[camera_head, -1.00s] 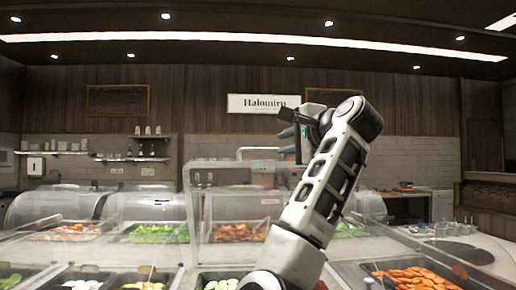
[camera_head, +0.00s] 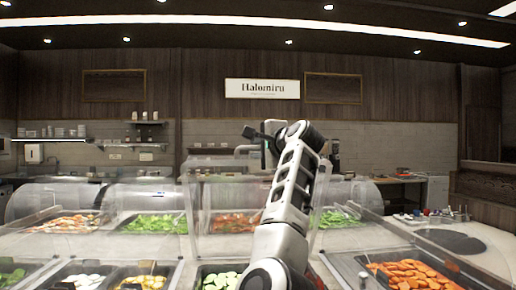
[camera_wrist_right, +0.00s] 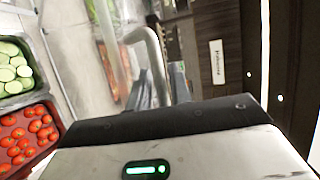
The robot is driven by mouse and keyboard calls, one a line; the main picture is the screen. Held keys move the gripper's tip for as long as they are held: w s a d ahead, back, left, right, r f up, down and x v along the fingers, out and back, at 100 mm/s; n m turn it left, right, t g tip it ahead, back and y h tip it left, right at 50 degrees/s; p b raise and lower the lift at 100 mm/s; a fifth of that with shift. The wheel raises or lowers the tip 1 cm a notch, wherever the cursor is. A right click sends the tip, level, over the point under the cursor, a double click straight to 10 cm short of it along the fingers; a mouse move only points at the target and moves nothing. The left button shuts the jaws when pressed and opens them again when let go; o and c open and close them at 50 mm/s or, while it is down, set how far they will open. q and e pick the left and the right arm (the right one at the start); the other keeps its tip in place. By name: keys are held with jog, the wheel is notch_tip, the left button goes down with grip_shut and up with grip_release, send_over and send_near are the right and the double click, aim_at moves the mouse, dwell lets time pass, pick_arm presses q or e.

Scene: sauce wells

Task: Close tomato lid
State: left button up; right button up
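The tomatoes (camera_wrist_right: 28,135) lie in a dark bin at the lower left of the right wrist view, beside the cucumber bin. In the head view my right arm hides most of this bin. A clear lid (camera_head: 222,200) stands raised behind the front bins, with a pale bent handle bar (camera_head: 246,149) at its top. The handle (camera_wrist_right: 152,45) also shows in the right wrist view, running down toward my gripper fingers. My right gripper (camera_head: 264,150) is raised beside this handle. Its fingers are small and partly hidden, so their grip is unclear. My left gripper is out of view.
Sliced cucumbers (camera_head: 222,281) and carrots (camera_head: 412,274) lie in front bins to either side of my right arm. Clear domed covers (camera_head: 150,200) stand along the back counter at left. A round dark plate (camera_head: 450,240) lies on the right counter.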

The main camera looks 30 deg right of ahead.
grip_shut()
jog(key=shift+s+a+f+b, duration=0.2)
jog(key=shift+s+f+b, duration=0.25)
jog(key=shift+b, duration=0.4)
pick_arm(q)
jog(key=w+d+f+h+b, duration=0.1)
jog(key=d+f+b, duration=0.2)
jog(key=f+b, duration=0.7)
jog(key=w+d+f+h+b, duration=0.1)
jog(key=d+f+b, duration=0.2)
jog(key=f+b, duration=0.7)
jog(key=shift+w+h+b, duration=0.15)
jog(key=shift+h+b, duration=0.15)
jog(key=shift+b, duration=3.4)
pick_arm(e)
jog(key=s+a+f+n+t, duration=0.1)
jog(key=s+a+f+t, duration=0.2)
jog(key=s+f, duration=0.4)
jog(key=s+a+f+n+t, duration=0.2)
jog(key=s+a+f+t, duration=0.1)
jog(key=s+f, duration=0.5)
jog(key=shift+s+a+f+t, duration=0.25)
jog(key=shift+a+t, duration=0.05)
jog(key=shift+a, duration=0.45)
grip_release()
